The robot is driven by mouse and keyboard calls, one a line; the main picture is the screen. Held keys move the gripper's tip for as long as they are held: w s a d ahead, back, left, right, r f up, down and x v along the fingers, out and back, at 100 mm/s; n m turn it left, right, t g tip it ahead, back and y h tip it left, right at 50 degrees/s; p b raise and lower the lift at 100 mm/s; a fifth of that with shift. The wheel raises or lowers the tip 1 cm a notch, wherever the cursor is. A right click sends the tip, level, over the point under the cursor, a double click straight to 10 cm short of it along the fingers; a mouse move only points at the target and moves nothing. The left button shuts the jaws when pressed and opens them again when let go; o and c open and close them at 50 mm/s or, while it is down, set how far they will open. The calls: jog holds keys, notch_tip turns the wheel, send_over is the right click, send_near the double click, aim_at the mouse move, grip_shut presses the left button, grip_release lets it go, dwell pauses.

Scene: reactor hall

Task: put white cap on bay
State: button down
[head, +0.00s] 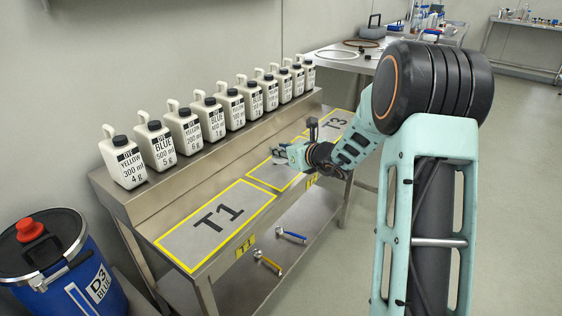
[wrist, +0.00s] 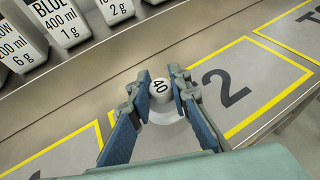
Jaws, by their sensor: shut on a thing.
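A small white cap marked 40 (wrist: 160,89) sits between the fingertips of my gripper (wrist: 161,97) in the wrist view. My gripper is shut on it. In the head view my gripper (head: 281,154) is over the middle bay (head: 267,178) of the steel bench, a yellow-outlined area. In the wrist view this bay (wrist: 262,85) shows a large 2, and the cap is over its left part. A pale round patch shows under the cap between the fingers; I cannot tell what it is. The gripper hides the cap in the head view.
Bay T1 (head: 215,222) is bare, and bay T3 (head: 335,127) lies beyond my arm. Several white labelled bottles (head: 186,131) line the raised back shelf. A blue drum (head: 65,270) stands at the left.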

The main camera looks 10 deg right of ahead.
aim_at(282, 158)
jog(key=shift+w+d+f, duration=0.1)
jog(key=shift+w+f, duration=0.15)
jog(key=shift+f, duration=0.15)
jog(key=shift+w+f+b, duration=0.1)
jog(key=shift+f+b, duration=0.5)
jog(key=shift+f, duration=0.9)
jog(key=shift+f, duration=0.2)
jog(key=c, duration=1.8)
grip_release()
jog(key=shift+r, duration=0.15)
jog(key=shift+d+r, duration=0.1)
jog(key=shift+r, duration=0.1)
jog(key=p+v, duration=0.2)
jog(key=v, duration=1)
jog(key=shift+p, duration=0.3)
